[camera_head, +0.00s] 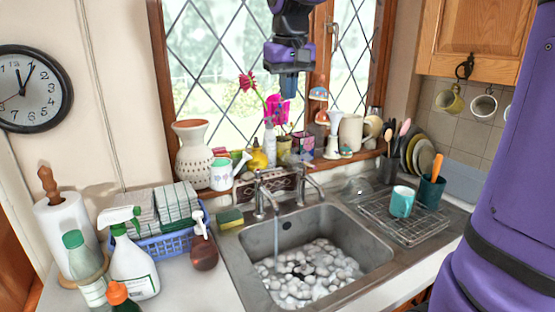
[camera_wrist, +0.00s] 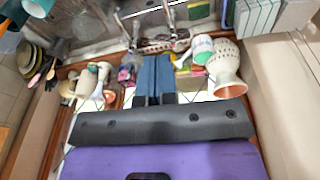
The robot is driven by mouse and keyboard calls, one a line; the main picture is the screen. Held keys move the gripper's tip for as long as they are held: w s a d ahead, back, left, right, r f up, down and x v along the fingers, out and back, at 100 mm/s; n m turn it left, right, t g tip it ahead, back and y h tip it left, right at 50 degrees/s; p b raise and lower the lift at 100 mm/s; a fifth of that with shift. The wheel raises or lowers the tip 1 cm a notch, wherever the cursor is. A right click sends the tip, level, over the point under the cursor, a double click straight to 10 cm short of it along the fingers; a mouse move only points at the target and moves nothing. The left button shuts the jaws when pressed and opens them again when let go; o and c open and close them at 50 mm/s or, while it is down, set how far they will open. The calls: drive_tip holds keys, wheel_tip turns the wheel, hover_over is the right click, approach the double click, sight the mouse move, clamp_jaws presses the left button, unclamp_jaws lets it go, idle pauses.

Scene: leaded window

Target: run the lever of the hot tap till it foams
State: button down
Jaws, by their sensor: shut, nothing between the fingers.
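Two metal taps stand behind the sink (camera_head: 248,240): a left tap (camera_head: 260,196) and a right tap (camera_head: 309,182). I cannot tell which is the hot one. A thin stream of water (camera_head: 276,238) seems to fall from the left tap. White foam (camera_head: 318,268) with darker gaps covers the basin's bottom. My gripper (camera_head: 289,94) is high in front of the window, above the taps and apart from them. Its blue fingers (camera_wrist: 154,60) are together and empty in the wrist view, where the taps show at the top.
The sill behind the taps holds a vase (camera_head: 193,155), pink flowers (camera_head: 277,108) and mushroom ornaments. A sponge (camera_head: 230,217) lies left of the taps. Spray bottles (camera_head: 133,262) and a blue basket (camera_head: 165,244) fill the left counter. A drying rack (camera_head: 405,222) with a teal mug (camera_head: 402,202) stands right.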

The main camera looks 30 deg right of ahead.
drive_tip(key=w+d+f+m+g+y, duration=0.15)
drive_tip(key=w+d+f, duration=0.3)
drive_tip(key=w, duration=0.85)
drive_tip(key=w+d+f+m+g, duration=0.15)
drive_tip(key=w+d+f, duration=0.3)
drive_tip(key=w, duration=0.75)
drive_tip(key=w+d+f+g, duration=0.2)
drive_tip(key=w+d+f, duration=0.35)
drive_tip(key=f, duration=0.35)
drive_tip(key=s+a+f, duration=0.3)
drive_tip(key=s+f, duration=0.3)
drive_tip(key=f, duration=0.4)
drive_tip(key=shift+y, duration=0.35)
